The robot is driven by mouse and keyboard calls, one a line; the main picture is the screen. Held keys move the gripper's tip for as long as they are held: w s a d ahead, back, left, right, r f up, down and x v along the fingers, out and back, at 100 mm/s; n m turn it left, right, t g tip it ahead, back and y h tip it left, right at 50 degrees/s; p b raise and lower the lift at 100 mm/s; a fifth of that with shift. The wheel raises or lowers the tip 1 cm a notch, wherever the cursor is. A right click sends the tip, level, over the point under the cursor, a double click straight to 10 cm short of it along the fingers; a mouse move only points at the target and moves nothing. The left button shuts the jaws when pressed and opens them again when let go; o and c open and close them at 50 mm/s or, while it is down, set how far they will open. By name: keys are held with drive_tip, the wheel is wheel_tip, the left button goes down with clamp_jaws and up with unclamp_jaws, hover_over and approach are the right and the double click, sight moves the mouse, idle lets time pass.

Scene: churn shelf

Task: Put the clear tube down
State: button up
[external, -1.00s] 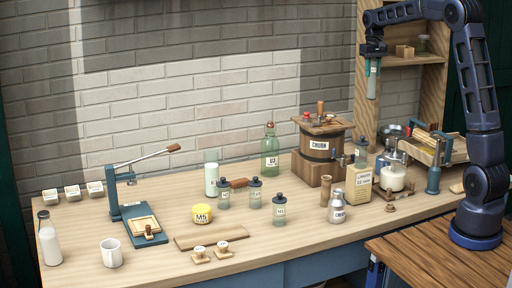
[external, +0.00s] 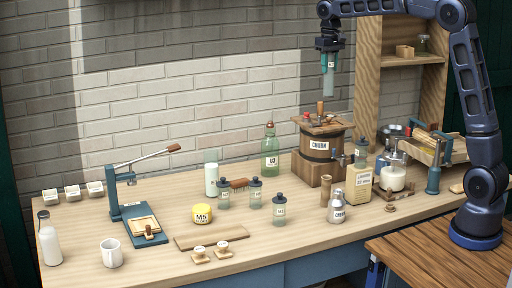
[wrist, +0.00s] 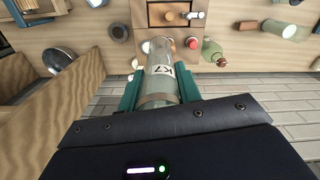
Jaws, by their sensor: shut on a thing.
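The clear tube (external: 328,80) is a pale see-through cylinder with a small white label. It hangs upright from my gripper (external: 328,60), high above the wooden churn (external: 318,150). In the wrist view the tube (wrist: 160,80) sits between two teal fingers, with a dark marking on its label. My gripper (wrist: 160,88) is shut on it. The tube touches nothing below it, and a gap of air shows between its lower end and the churn's top.
A wooden shelf (external: 368,75) stands at right.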

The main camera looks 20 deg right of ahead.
drive_tip(key=s+a+n, duration=0.1)
drive_tip(key=s+a, duration=0.5)
drive_tip(key=a, duration=0.4)
drive_tip(key=s+a+n, duration=0.1)
drive_tip(key=s+a, duration=0.5)
drive_tip(key=a, duration=0.3)
wheel_tip(320, 180, down, 31)
drive_tip(key=shift+a+f, duration=0.1)
drive_tip(key=o, duration=1)
wheel_tip(320, 180, up, 12)
drive_tip(key=shift+w, duration=0.1)
